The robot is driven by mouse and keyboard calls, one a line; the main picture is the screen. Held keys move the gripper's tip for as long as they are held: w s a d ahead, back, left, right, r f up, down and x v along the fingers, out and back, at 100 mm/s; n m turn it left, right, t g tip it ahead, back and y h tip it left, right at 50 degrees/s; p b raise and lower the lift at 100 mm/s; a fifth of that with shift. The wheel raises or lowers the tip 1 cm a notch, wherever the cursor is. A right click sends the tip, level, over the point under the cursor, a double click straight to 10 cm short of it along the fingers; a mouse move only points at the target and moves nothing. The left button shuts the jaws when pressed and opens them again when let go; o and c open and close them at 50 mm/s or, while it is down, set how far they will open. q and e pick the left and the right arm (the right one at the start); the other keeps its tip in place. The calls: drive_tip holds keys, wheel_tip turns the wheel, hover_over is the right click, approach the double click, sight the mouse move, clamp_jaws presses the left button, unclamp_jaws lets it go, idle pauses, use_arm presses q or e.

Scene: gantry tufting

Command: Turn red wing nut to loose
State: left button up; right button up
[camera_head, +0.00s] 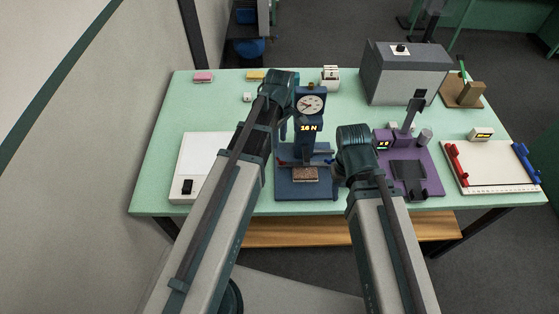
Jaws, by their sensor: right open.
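A blue press stand (309,188) with a round dial and a display reading about 16 N stands at the front middle of the table. A brown textured block (305,174) lies on its base. A small red part shows at the left of the press, too small to name as the wing nut. A red clamp bar (456,165) lies on the left edge of the white board at the right, and no wing nut is clear on it. My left gripper (284,130) is left of the dial, mostly hidden by its wrist. My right gripper (336,166) is open beside the press's right side, partly hidden.
A white panel (196,160) lies at the left. A purple fixture (428,165) and the white board (490,166) with a blue bar (525,160) are at the right. A grey box (405,78) stands at the back.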

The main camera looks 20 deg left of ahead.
sight(281, 162)
use_arm(q)
wheel_tip(281, 162, down, 10)
drive_tip(key=b, duration=0.9)
drive_tip(key=shift+c, duration=0.2)
clamp_jaws()
